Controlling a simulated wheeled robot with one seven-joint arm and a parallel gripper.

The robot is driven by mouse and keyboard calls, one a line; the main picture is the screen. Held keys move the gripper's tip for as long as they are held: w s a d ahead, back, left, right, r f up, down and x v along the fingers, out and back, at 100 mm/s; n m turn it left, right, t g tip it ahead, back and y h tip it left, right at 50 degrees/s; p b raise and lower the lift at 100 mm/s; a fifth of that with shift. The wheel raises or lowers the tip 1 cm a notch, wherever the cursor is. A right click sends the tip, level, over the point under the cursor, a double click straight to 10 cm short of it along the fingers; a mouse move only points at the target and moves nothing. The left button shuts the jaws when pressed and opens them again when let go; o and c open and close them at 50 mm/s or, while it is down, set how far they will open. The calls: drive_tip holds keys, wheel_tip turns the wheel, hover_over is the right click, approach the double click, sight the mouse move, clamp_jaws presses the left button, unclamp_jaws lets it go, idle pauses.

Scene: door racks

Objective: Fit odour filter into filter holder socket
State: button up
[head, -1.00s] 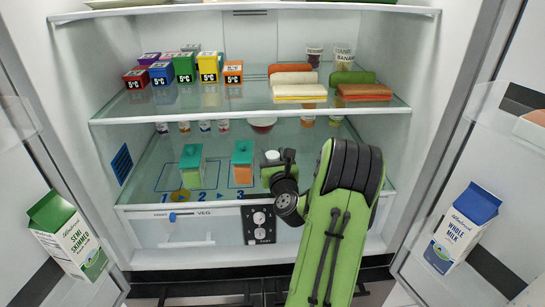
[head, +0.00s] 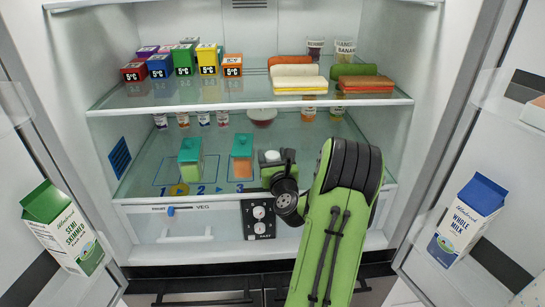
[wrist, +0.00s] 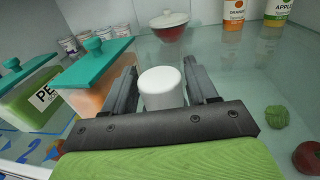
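A white, round-topped cylinder (wrist: 162,88), which looks like the odour filter, stands upright between the fingers of my gripper (wrist: 160,80). Both fingers lie close against its sides, and the gripper appears shut on it. In the head view the white top of the filter (head: 272,156) shows just above my gripper (head: 275,165), over the right part of the lower glass shelf. The filter's lower part is hidden by the gripper. A dark blue slotted panel (head: 120,157) is on the left inner wall; I cannot tell whether it is the filter holder. No socket is clearly seen.
A green jar (head: 190,160) and an orange jar (head: 241,160) with teal lids stand left of my gripper. A lidded red bowl (wrist: 170,27) and small jars stand behind. A green vegetable (wrist: 277,117) lies at right. The upper shelf (head: 250,107) overhangs.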

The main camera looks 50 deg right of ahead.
drive_tip(key=o, duration=0.3)
drive_tip(key=shift+o, duration=0.2)
drive_tip(key=shift+s, duration=0.1)
drive_tip(key=b+v, duration=1.4)
drive_tip(key=v, duration=0.1)
drive_tip(key=shift+s+a, duration=0.2)
drive_tip(key=shift+a, duration=0.05)
